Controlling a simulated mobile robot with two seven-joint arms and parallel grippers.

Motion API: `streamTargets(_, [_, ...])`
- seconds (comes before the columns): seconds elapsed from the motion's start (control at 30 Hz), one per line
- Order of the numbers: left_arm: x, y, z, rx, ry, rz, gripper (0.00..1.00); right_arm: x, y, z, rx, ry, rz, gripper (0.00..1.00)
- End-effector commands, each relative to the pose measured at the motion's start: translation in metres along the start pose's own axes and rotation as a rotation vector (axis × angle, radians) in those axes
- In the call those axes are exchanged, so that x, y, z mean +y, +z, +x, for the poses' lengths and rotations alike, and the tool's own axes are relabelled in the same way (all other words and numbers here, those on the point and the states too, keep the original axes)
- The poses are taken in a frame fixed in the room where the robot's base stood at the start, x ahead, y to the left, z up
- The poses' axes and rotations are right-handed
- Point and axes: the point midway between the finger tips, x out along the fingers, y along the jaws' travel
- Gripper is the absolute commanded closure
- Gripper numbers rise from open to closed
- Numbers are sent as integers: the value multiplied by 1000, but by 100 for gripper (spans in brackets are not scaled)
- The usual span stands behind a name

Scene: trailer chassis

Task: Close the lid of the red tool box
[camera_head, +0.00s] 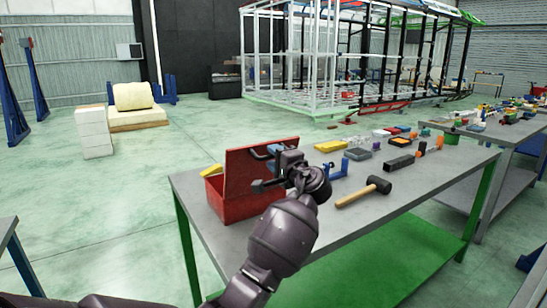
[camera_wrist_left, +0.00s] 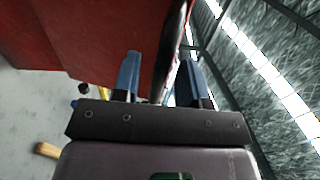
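The red tool box (camera_head: 232,208) stands at the left end of the grey workbench. Its red lid (camera_head: 246,172) is raised and stands steeply up from the box. My left gripper (camera_head: 272,168) is at the lid's right side, near its upper part. In the left wrist view the gripper (camera_wrist_left: 160,82) has its two blue-grey fingers apart. The red lid (camera_wrist_left: 90,35) fills the upper left there, and its dark edge runs up between the fingers. I cannot tell whether a finger touches the lid. The gripper and forearm hide part of the lid and box. My right gripper is not in view.
The workbench (camera_head: 270,240) has a black-headed mallet (camera_head: 378,184) to the right of my left arm. A yellow case (camera_head: 330,146), a blue clamp-like tool (camera_head: 338,170) and several small items lie behind it. A second table with items stands at the far right.

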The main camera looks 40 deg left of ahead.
Motion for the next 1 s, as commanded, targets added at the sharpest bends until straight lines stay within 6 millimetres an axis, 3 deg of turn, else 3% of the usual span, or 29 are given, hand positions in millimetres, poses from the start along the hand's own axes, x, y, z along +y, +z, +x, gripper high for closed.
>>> streamTargets(0.43, [0, 0, 10, 0, 0, -1, 60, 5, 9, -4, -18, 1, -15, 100])
streamTargets(0.7, [0, 0, 10, 0, 0, -1, 100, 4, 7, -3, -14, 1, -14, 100])
streamTargets(1.0, [-1, 0, 10, 0, 2, -1, 100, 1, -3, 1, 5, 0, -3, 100])
